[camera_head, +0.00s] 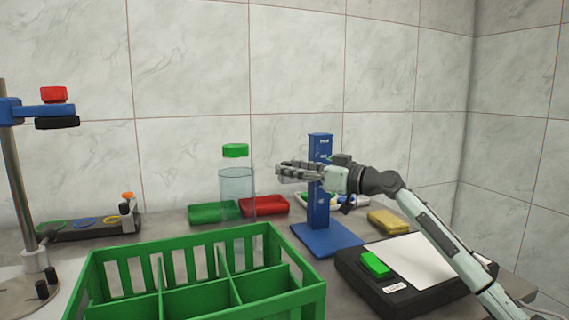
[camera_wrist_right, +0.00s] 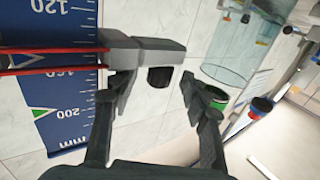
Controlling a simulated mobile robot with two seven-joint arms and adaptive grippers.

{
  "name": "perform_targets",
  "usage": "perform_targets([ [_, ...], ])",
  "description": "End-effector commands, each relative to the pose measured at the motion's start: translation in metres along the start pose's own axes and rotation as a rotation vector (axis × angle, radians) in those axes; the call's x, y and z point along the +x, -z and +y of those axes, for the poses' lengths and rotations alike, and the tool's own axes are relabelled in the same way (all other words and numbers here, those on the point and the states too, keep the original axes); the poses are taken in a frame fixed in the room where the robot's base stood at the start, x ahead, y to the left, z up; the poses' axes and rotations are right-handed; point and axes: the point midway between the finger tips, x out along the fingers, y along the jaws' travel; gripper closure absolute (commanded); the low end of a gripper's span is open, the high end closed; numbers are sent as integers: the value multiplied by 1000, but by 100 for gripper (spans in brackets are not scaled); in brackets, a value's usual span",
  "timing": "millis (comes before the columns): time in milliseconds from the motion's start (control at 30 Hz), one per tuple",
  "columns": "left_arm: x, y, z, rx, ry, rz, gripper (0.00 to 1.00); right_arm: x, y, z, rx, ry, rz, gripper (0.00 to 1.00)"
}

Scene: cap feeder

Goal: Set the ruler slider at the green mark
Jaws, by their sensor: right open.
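The blue ruler (camera_head: 319,185) stands upright on a flat blue base (camera_head: 326,238). In the right wrist view its scale (camera_wrist_right: 45,90) fills the left side, with a green triangle mark (camera_wrist_right: 42,112) near the 200. The slider (camera_wrist_right: 150,52) is a grey block with red lines across the scale, around the 160, apart from the green mark. A dark knob (camera_wrist_right: 160,77) sticks out from it. My right gripper (camera_wrist_right: 156,88) is open, its fingertips on either side of the knob in the picture; contact cannot be told. It also shows at the ruler in the head view (camera_head: 280,173). My left gripper is out of view.
A clear cylinder (camera_head: 236,187) under a green cap (camera_head: 235,150) stands left of the ruler. A green divided crate (camera_head: 190,254) fills the front. A black device (camera_head: 392,291) with a green button (camera_head: 375,264) sits front right. A yellow sponge (camera_head: 388,222) lies behind it.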

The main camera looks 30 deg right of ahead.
Motion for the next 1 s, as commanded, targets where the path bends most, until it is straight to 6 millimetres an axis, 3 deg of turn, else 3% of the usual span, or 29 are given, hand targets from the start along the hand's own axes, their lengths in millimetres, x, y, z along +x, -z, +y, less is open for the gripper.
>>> perform_targets([
  [200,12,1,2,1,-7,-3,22,21,1,0,2,0,2,54],
  [500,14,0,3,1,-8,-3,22,23,-1,0,1,0,0,54],
  [867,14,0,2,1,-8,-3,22,23,-1,0,1,0,0,99],
  [1000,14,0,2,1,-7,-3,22,23,-1,0,1,0,0,100],
])
